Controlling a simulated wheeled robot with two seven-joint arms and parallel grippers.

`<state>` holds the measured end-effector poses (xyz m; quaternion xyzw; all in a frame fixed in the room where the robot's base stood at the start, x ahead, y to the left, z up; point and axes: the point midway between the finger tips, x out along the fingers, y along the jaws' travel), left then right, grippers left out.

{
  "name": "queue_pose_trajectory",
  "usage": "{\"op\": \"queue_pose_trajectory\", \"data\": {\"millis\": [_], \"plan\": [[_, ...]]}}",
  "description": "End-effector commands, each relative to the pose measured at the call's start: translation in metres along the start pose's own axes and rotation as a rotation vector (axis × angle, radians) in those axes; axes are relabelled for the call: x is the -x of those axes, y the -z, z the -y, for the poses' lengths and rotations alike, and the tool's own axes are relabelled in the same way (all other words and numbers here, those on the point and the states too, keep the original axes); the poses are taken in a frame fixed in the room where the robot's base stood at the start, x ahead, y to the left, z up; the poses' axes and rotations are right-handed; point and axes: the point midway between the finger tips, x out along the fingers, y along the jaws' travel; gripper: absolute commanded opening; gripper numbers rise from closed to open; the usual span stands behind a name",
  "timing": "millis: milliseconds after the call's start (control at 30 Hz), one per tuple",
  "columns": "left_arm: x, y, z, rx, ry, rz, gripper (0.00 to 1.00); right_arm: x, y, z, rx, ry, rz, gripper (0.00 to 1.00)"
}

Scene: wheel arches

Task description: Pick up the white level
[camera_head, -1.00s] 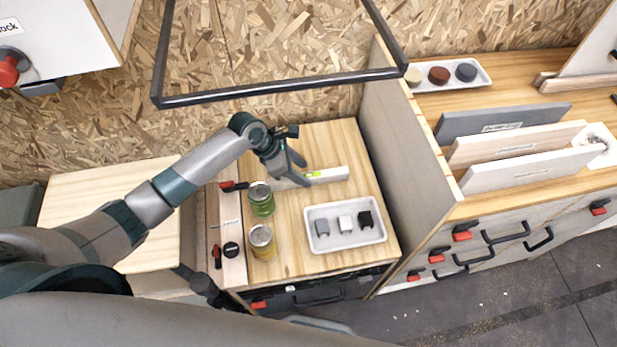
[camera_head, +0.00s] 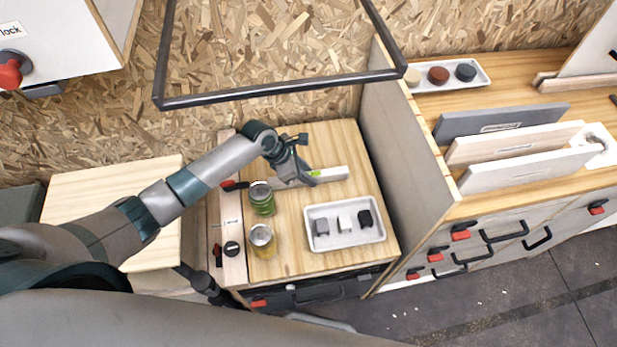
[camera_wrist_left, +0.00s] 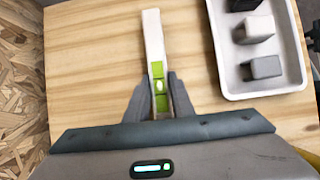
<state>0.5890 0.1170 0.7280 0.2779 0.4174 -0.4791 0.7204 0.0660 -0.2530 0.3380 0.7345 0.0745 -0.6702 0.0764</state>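The white level (camera_wrist_left: 153,40) is a long white bar with green vials, lying along the wooden top in the wrist view. The level still appears to rest on the top. My right gripper is not in view.
A white tray (camera_head: 318,247) with several small blocks lies in front of the level. A tall panel (camera_head: 400,170) borders the top on the right. A black frame (camera_head: 280,94) hangs above.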

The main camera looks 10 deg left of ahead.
Motion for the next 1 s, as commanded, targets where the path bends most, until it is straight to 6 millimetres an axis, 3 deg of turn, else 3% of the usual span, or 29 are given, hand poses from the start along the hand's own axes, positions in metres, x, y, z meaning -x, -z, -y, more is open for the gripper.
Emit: {"op": "queue_pose_trajectory", "data": {"millis": [433, 633, 767, 1000], "plan": [[0.003, -0.002, -0.001, -0.001, -0.001, 0.002, 0.0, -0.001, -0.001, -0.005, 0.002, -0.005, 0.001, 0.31], [0.018, -0.011, 0.0, -0.002, -0.001, 0.002, 0.0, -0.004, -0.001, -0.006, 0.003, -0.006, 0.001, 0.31], [0.036, -0.022, -0.001, -0.003, -0.002, 0.004, 0.0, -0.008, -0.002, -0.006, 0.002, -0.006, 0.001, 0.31], [0.043, -0.062, 0.037, -0.004, 0.001, 0.007, 0.0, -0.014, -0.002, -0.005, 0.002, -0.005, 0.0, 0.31]]}}
